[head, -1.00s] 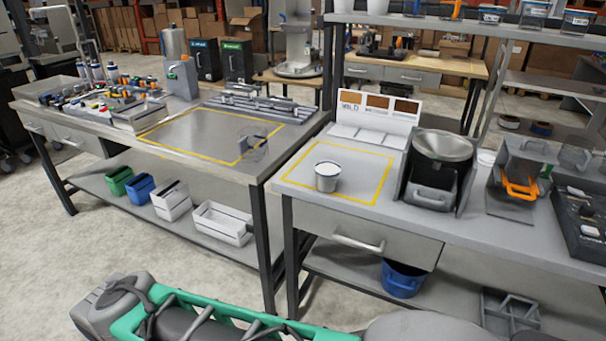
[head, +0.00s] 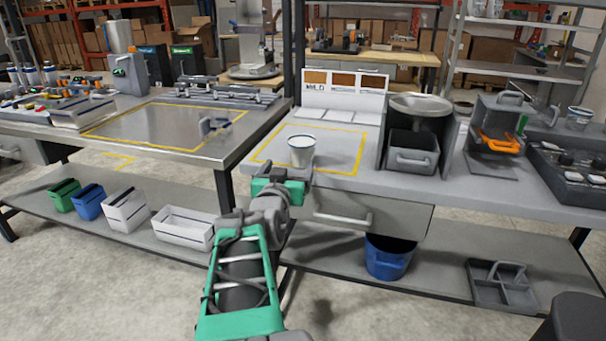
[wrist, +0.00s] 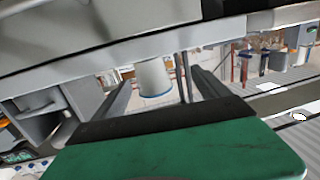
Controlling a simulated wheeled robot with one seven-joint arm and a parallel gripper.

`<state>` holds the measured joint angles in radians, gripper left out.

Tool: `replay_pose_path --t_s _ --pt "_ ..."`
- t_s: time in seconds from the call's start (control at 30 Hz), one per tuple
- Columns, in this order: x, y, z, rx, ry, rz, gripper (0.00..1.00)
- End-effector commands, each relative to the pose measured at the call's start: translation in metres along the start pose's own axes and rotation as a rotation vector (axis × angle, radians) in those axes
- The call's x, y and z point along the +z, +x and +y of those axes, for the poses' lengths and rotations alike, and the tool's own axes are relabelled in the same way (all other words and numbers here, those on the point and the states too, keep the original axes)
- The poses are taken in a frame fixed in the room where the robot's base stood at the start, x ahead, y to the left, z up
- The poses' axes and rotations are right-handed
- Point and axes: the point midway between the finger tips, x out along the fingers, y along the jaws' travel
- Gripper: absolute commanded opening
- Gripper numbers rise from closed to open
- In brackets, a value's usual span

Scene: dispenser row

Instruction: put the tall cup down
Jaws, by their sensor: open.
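The tall cup (head: 301,151), pale with a light rim, stands upright on the right-hand workbench inside a yellow taped square. It also shows in the wrist view (wrist: 154,78), between the two fingers as seen from there. My gripper (head: 287,173) is open at the bench's front edge, just in front of the cup. In the wrist view its two dark fingers (wrist: 160,90) are spread with gaps on both sides of the cup. I cannot tell how far the fingertips reach along the cup.
A dispenser with a round funnel (head: 418,106) stands right of the square, and another with an orange handle (head: 500,142) is farther right. A white sign board (head: 343,92) stands behind. The left bench (head: 160,130) has a mostly clear taped area. A blue bin (head: 388,258) sits below.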

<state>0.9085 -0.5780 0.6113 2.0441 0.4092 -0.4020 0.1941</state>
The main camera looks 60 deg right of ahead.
Motion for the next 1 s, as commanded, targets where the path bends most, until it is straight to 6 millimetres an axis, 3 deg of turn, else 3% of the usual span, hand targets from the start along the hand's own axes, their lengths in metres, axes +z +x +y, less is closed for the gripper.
replay_pose_path --t_s 0.03,0.1,0.53,0.8,1.0 --pt "-0.002 0.005 0.017 0.033 0.002 0.039 0.85" --pt "-0.010 0.012 0.026 0.051 0.002 0.068 0.85" --pt "-0.017 0.079 0.021 0.048 0.002 0.066 0.85" --pt "-0.019 0.084 0.020 0.045 0.002 0.067 0.85" --pt "-0.019 0.084 0.020 0.045 0.002 0.068 0.69"
